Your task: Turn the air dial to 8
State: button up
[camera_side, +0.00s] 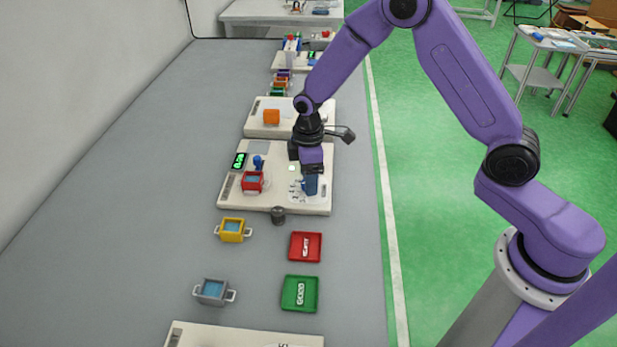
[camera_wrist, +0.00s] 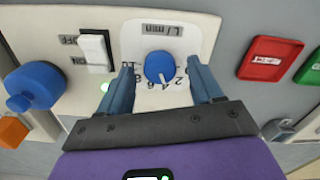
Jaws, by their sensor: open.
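The air dial (camera_wrist: 158,67) is a round blue knob with a white pointer mark, on a pale panel labelled "L/min" in the wrist view. The pointer faces the lower edge of the picture, near the low end of the printed numbers; its exact reading is too small to tell. My gripper (camera_wrist: 160,63) is open, with one blue finger on each side of the knob and visible gaps between. In the side view my gripper (camera_side: 311,186) is low over the right part of the white station board (camera_side: 275,206), hiding the dial there.
A white on/off rocker switch (camera_wrist: 95,52) sits left of the dial. Red (camera_side: 305,247) and green (camera_side: 300,293) trays lie nearer.

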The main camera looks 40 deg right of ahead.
jog(key=shift+f, duration=0.45)
jog(key=c, duration=1.1)
jog(key=shift+o, duration=0.2)
jog(key=shift+m, duration=0.4)
jog(key=m, duration=1.2)
jog(key=shift+m, duration=0.4)
